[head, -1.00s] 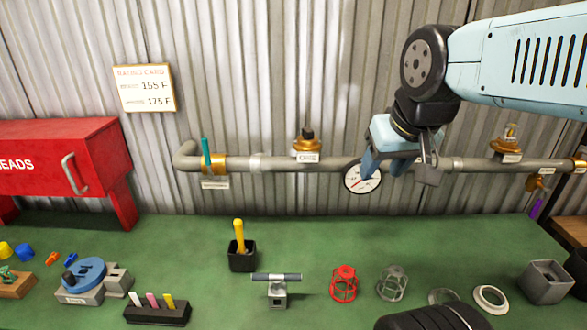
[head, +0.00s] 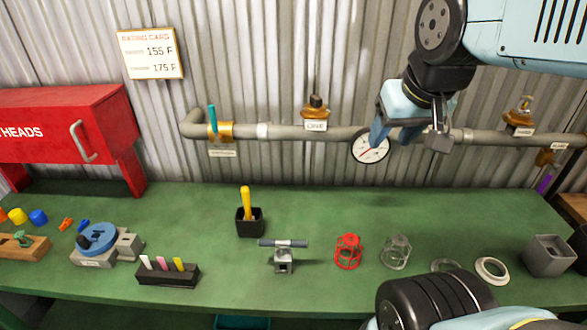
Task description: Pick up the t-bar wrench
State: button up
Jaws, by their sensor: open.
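The t-bar wrench (head: 283,243) is a grey bar with darker ends, lying level across the top of a small grey block stand (head: 284,263) on the green bench. Its shaft is mostly hidden in the stand. My gripper (head: 409,142) is open and empty. It hangs in front of the wall pipe by the round gauge (head: 370,147), above and to the right of the wrench, well apart from it.
A black cup with a yellow-handled tool (head: 249,218) stands left of the wrench. A red cage (head: 347,251) and a grey cage (head: 396,252) stand to its right. A marker block (head: 168,274) is front left. A red cabinet (head: 65,135) stands at the left.

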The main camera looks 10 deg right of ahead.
aim_at(284, 255)
jog(key=k, duration=1.3)
jog(key=z, duration=0.5)
jog(key=i, duration=0.95)
jog(key=u, duration=0.3)
